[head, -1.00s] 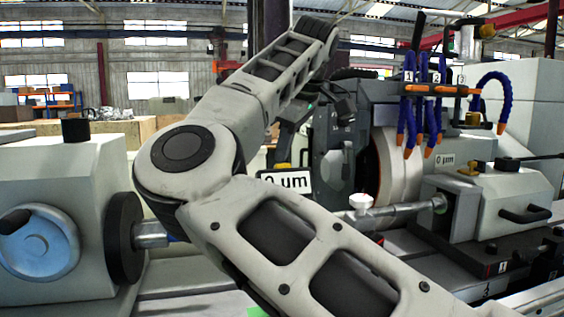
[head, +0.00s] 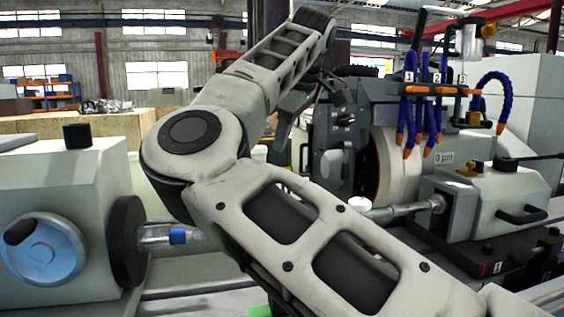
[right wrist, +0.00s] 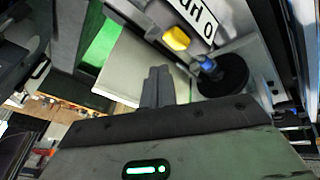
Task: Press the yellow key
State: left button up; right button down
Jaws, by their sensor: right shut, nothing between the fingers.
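The yellow key (right wrist: 177,38) is a small block beside a white display with black figures (right wrist: 196,18) in the right wrist view. My right gripper (right wrist: 157,86) is shut and empty, with its dark fingertips below and a little left of the key in that view. I see a gap between fingertips and key in the picture; whether they touch the panel I cannot tell. In the head view the dark right gripper (head: 282,138) points down behind my pale arm. The arm hides the display and the key there. My left gripper is not in view.
A headstock with a blue handwheel (head: 42,250) stands at the left, with a blue-tipped centre (head: 178,237). The grinding wheel housing (head: 397,165) and blue coolant hoses (head: 409,110) are at the right. A green surface (right wrist: 103,50) shows in the wrist view.

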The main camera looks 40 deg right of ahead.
jog(key=shift+w+d+r, duration=0.1)
jog(key=shift+w+r, duration=0.1)
jog(key=shift+r, duration=0.35)
jog(key=shift+w+d+r, duration=0.15)
jog(key=shift+r, duration=0.4)
jog(key=shift+w+d+r, duration=0.1)
jog(key=shift+w+r, duration=0.1)
jog(key=shift+r, duration=0.35)
